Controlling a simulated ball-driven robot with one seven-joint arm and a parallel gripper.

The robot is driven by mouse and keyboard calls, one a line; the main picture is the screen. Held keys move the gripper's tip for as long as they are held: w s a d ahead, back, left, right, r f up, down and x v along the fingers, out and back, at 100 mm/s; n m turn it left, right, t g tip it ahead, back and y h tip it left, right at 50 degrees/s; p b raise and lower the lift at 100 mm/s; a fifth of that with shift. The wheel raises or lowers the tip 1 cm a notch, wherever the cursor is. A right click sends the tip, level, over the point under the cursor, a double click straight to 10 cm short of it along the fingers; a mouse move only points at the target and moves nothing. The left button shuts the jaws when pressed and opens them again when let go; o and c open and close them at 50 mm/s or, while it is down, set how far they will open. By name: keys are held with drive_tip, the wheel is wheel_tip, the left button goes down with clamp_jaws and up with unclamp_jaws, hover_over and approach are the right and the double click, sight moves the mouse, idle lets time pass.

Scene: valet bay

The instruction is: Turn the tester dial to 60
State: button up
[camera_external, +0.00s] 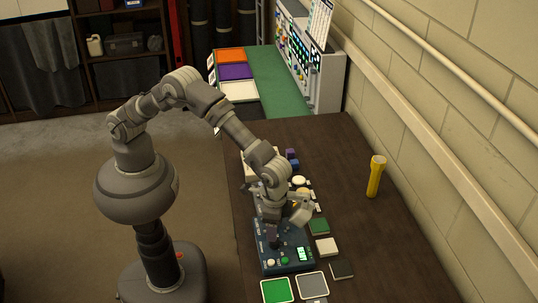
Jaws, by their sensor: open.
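The tester is a dark blue box (292,238) on the dark table. It has a small lit green display (302,253), too small to read, and a white button (270,262) and a green button (285,260) along its front. My gripper (274,241) points down over the left-middle part of the tester, close to its top face. It is open, though its fingers are small and dark here. I cannot make out the dial or its pointer; my gripper and wrist cover that area. I cannot tell whether the fingers touch it.
Green and grey trays (277,290) lie in front of the tester. Small green, white and dark blocks (326,246) lie to its right. A yellow flashlight (375,176) stands near the wall. Several small items sit behind my wrist. The table's right side is mostly clear.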

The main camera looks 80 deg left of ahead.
wheel_tip(320, 180, down, 6)
drive_tip(key=shift+r+b, duration=0.1)
drive_tip(key=shift+b, duration=0.5)
drive_tip(key=c, duration=1)
